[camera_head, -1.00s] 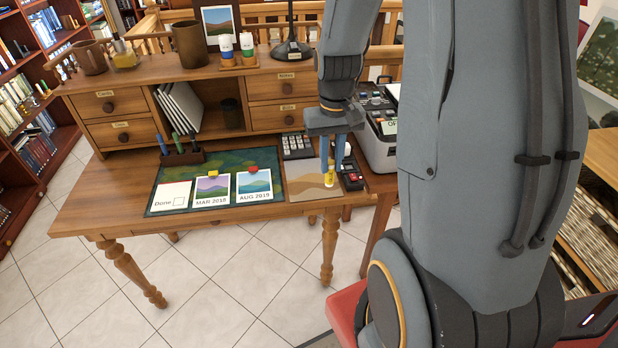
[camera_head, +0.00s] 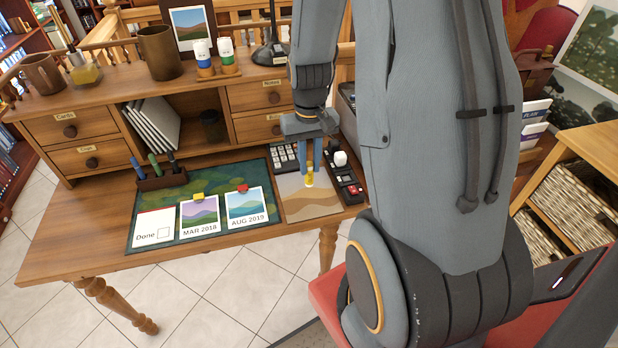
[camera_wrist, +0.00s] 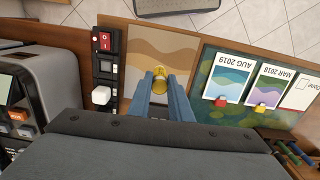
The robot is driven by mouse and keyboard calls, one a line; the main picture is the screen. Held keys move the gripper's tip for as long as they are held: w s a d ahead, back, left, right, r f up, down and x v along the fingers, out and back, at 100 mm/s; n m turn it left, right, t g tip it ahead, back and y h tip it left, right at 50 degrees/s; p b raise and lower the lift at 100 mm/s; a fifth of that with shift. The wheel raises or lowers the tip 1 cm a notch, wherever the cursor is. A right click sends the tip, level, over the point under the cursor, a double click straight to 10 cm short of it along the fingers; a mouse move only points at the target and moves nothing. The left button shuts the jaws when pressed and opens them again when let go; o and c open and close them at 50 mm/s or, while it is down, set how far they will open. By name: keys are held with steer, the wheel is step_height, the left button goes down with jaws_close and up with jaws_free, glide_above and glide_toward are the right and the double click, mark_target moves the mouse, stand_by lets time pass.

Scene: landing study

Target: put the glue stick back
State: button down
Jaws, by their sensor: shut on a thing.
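My gripper (camera_head: 309,170) points down over the right part of the desk, its blue fingers closed around a small yellow piece, which looks like the glue stick (camera_head: 309,179). In the wrist view the yellow end of the glue stick (camera_wrist: 159,79) shows between the fingertips (camera_wrist: 160,88), with the sand-patterned mat (camera_wrist: 150,45) beyond it. Whether it touches the mat is unclear. Two white-topped bottle-like sticks, one blue-based (camera_head: 203,60) and one green-based (camera_head: 226,57), stand on a small wooden holder (camera_head: 218,75) on top of the hutch.
A black strip with a red switch and white plug (camera_head: 343,182) lies right of the mat. A calculator (camera_head: 283,157) sits behind. Photo cards (camera_head: 199,217) lie on the green mat (camera_head: 150,246). Mugs, a picture frame and a lamp base (camera_head: 271,53) crowd the hutch top.

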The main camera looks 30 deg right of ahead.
mark_target(310, 186)
steer(key=shift+f+p, duration=0.55)
steer(key=shift+f, duration=2.15)
steer(key=c, duration=1.6)
jaws_free()
step_height(310, 186, up, 12)
steer(key=b, duration=0.2)
steer(key=shift+f+b, duration=0.15)
steer(key=shift+b, duration=0.15)
steer(key=s+a+n, duration=0.1)
steer(key=s+a, duration=0.1)
steer(key=a, duration=0.2)
steer(key=s+a+r+n+t, duration=0.1)
steer(key=s+a, duration=0.2)
steer(key=a, duration=0.1)
steer(key=s+a+r, duration=0.1)
steer(key=s+a, duration=0.1)
steer(key=a, duration=0.3)
steer(key=shift+s+n, duration=0.2)
steer(key=shift+n, duration=0.2)
